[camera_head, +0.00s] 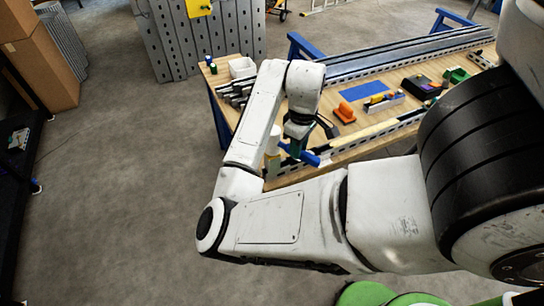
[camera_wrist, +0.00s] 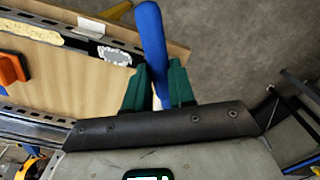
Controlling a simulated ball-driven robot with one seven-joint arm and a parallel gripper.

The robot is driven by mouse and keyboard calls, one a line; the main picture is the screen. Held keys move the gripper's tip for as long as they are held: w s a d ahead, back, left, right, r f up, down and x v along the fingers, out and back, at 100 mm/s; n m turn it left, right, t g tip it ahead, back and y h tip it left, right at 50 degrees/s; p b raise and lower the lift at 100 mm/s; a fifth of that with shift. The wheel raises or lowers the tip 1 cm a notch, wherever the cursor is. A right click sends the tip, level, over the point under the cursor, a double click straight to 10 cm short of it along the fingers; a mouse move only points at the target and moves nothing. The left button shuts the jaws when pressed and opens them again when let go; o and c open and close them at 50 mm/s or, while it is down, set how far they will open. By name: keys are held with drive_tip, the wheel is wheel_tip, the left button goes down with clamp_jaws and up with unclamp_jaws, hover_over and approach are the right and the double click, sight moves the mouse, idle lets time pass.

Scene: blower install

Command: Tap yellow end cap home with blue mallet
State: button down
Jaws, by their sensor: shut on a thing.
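The blue mallet (camera_wrist: 150,40) is held between the green fingers of my gripper (camera_wrist: 160,88) in the wrist view. Its blue shaft-like part points up the picture, beyond the fingertips. In the head view its blue part (camera_head: 311,158) shows below my wrist, at the near left edge of the workbench; my arm hides much of the gripper (camera_head: 299,141). The yellow end cap cannot be made out for certain. A yellow piece (camera_wrist: 118,11) shows at the top of the wrist view, apart from the mallet; I cannot tell what it is.
The wooden workbench (camera_head: 265,182) carries a slotted rail with a cream strip (camera_head: 376,132), an orange tool (camera_head: 345,113), a blue mat (camera_head: 363,91) and a white bin (camera_head: 242,67). Long metal rails (camera_head: 400,55) lie along the back. Grey floor (camera_head: 130,170) at left is clear.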

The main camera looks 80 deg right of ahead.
drive_tip(key=shift+r+p, duration=1.4)
drive_tip(key=shift+p, duration=0.8)
drive_tip(key=shift+r, duration=1.1)
drive_tip(key=shift+r, duration=2.5)
drive_tip(key=shift+w, duration=0.1)
